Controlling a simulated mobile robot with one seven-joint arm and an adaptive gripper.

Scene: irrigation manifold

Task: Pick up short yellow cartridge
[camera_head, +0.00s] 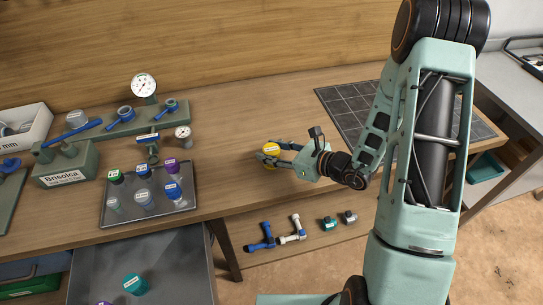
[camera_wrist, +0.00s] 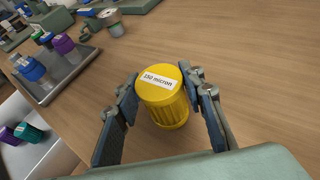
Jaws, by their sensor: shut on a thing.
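The short yellow cartridge (camera_wrist: 167,107) is a ribbed cylinder with a white label reading "150 micron" on its top. It also shows in the head view (camera_head: 271,149), over the bench to the right of the tray. My gripper (camera_wrist: 165,95) is shut on it, with one finger on each side. The cartridge looks nearly upright. I cannot tell whether its base touches the bench top. In the head view, my gripper (camera_head: 272,153) partly covers it.
A grey tray (camera_head: 107,220) holds several cartridges with green, purple, blue and grey caps. A manifold with gauges (camera_head: 143,85) stands behind it. An open drawer (camera_head: 185,270) is below the bench. A dark gridded mat (camera_head: 345,100) lies at right. Bare bench (camera_head: 235,120) surrounds the cartridge.

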